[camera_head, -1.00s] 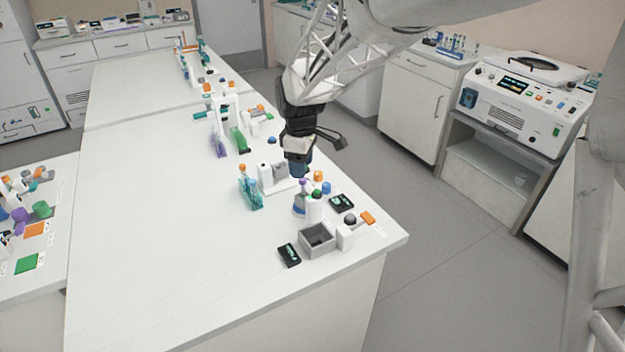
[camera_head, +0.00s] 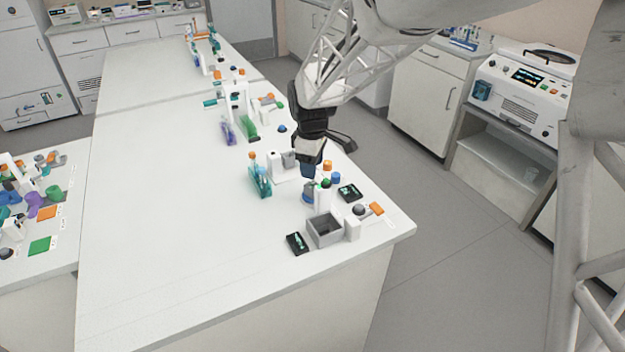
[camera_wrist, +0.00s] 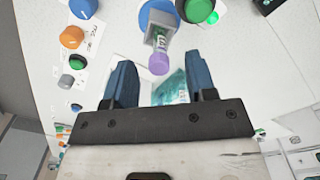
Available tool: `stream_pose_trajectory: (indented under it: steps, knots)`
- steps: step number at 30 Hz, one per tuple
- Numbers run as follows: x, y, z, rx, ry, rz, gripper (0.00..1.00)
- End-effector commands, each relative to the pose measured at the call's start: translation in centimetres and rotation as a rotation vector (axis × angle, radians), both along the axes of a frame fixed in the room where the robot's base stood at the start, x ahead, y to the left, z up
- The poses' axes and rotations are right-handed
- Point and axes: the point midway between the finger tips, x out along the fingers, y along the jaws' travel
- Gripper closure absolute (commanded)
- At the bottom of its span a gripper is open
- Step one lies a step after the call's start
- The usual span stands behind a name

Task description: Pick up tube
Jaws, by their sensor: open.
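A tube with a purple cap (camera_wrist: 158,64) shows in the wrist view, its labelled body running up to a grey square piece (camera_wrist: 156,39) beside a blue disc (camera_wrist: 154,14). My gripper (camera_wrist: 158,60) is open, with its two blue fingers either side of the cap in the picture. I cannot tell how far below the fingertips the cap is. In the head view my gripper (camera_head: 309,170) points down over the bench, just above the blue-based flask-like piece (camera_head: 309,192), and hides the purple cap. A teal rack (camera_head: 262,184) stands left of it and shows between the fingers in the wrist view (camera_wrist: 172,90).
A grey open box (camera_head: 324,231), black devices (camera_head: 297,243) and coloured knobs stand near the bench's right corner. A green knob (camera_wrist: 200,10) is close to the tube in the wrist view. The left of the white bench (camera_head: 170,240) is clear.

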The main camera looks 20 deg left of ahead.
Motion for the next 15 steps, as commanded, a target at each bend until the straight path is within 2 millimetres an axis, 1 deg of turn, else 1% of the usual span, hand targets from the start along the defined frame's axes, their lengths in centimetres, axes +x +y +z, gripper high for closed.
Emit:
stream_pose_trajectory:
  steps: [6,9,15]
  knots:
    - [0.0,-0.2,-2.6,-0.001,0.002,0.000,0.49]
    - [0.1,-0.1,-3.5,-0.001,0.001,0.000,0.49]
    - [0.1,-0.1,-4.2,0.000,0.000,0.000,0.49]
